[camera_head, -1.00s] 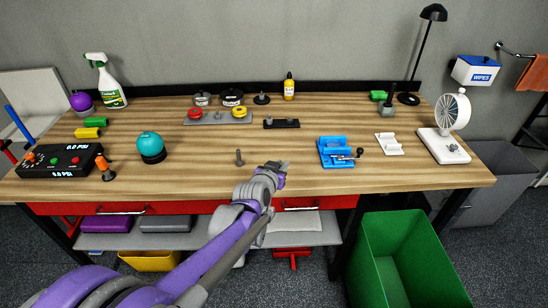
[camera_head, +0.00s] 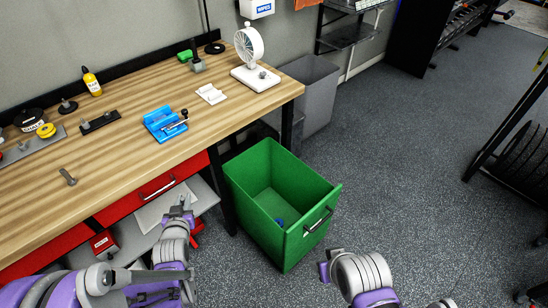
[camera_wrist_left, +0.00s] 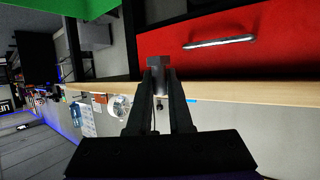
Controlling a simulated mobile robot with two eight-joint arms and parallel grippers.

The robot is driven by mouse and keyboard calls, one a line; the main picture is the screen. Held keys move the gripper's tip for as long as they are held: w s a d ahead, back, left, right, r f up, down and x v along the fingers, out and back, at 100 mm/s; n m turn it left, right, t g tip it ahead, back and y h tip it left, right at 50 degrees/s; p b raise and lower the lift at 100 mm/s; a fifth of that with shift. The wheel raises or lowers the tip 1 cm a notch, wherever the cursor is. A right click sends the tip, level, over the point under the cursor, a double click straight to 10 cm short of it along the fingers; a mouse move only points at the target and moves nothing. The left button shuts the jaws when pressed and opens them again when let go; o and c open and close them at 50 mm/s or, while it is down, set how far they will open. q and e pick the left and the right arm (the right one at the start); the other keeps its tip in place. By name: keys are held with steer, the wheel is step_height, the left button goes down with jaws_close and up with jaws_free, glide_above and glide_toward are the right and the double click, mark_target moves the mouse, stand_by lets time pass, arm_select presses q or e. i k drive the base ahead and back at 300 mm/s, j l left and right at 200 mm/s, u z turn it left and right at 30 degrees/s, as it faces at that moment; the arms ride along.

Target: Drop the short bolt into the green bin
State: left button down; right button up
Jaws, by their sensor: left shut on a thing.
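My left gripper (camera_head: 181,210) is low in front of the workbench's drawers, left of the green bin. In the left wrist view its fingers (camera_wrist_left: 158,85) are shut on a grey bolt (camera_wrist_left: 158,62), whose head shows between the fingertips. The green bin (camera_head: 310,205) stands open on the floor at the bench's right front corner. Another grey bolt (camera_head: 68,177) is on the bench top near the front edge.
The wooden workbench (camera_head: 120,165) has a red drawer (camera_head: 158,188) with a handle. On it are a blue vise (camera_head: 164,122) and a white fan (camera_head: 254,68). A grey bin (camera_head: 312,92) stands behind the green one. A small blue thing (camera_head: 280,221) shows inside the green bin.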

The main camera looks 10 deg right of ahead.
mark_target(257, 201)
steer(key=i+l, duration=0.1)
steer(key=l, duration=0.3)
steer(key=i+l, duration=0.15)
steer(key=l, duration=0.25)
steer(key=i+l, duration=0.1)
steer(key=l, duration=0.25)
steer(key=i+l, duration=0.15)
steer(key=l, duration=0.25)
steer(key=i+l, duration=0.1)
steer(key=l, duration=0.3)
steer(key=i+l, duration=0.15)
steer(key=l, duration=0.25)
